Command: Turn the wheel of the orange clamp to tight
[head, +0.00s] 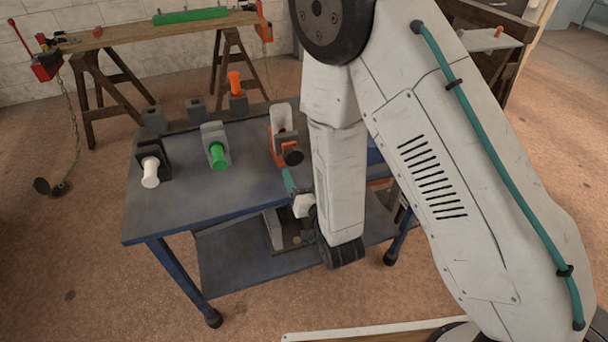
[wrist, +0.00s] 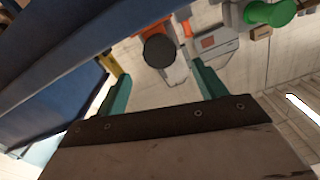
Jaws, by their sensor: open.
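The orange clamp (head: 275,150) stands near the right part of the blue bench top, with a pale block in it. Its round black wheel (head: 293,155) faces the front. In the wrist view the orange clamp (wrist: 180,72) and its black wheel (wrist: 160,51) show beyond the fingertips, between them across the picture. My gripper (head: 289,181) is in front of and below the wheel, by the bench's front edge, apart from it. In the wrist view my gripper's teal fingers (wrist: 162,84) are spread with nothing between them. In the head view my arm partly hides the gripper.
On the blue bench (head: 190,210), a grey clamp with a green handle (head: 219,156) and a black clamp with a white handle (head: 150,172) stand left. Behind are grey blocks and an orange cylinder (head: 235,83). The bench's left front is clear.

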